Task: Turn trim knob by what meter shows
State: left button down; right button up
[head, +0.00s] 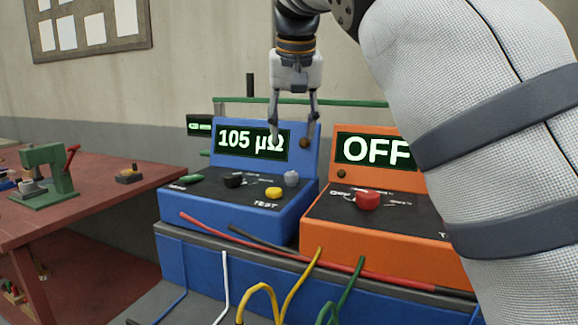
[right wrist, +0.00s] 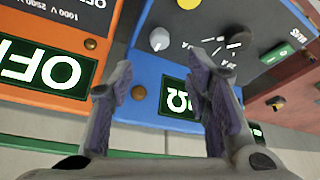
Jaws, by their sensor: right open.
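The blue meter (head: 235,210) stands on the bench, and its lit display (head: 250,142) reads 105 µΩ. On its sloped top are a black knob (head: 233,180), a small grey knob (head: 291,178), a green button (head: 192,179) and a yellow button (head: 273,193) near the word TEST. No readable label names the trim knob. My right gripper (head: 294,130) is open and empty, pointing down in front of the display and above the grey knob. In the right wrist view, the grey knob (right wrist: 159,39) lies beyond the open fingers, apart from them. My left gripper is out of view.
An orange meter (head: 375,235) reading OFF, with a red knob (head: 368,200), stands close on the right. Red, black, yellow, green and white leads hang in front. A red table (head: 110,190) with a green press (head: 48,175) is at left. My arm covers the right side.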

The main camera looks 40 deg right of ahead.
aim_at(291, 173)
jog(key=x, duration=1)
jog(key=shift+f, duration=0.3)
grip_shut()
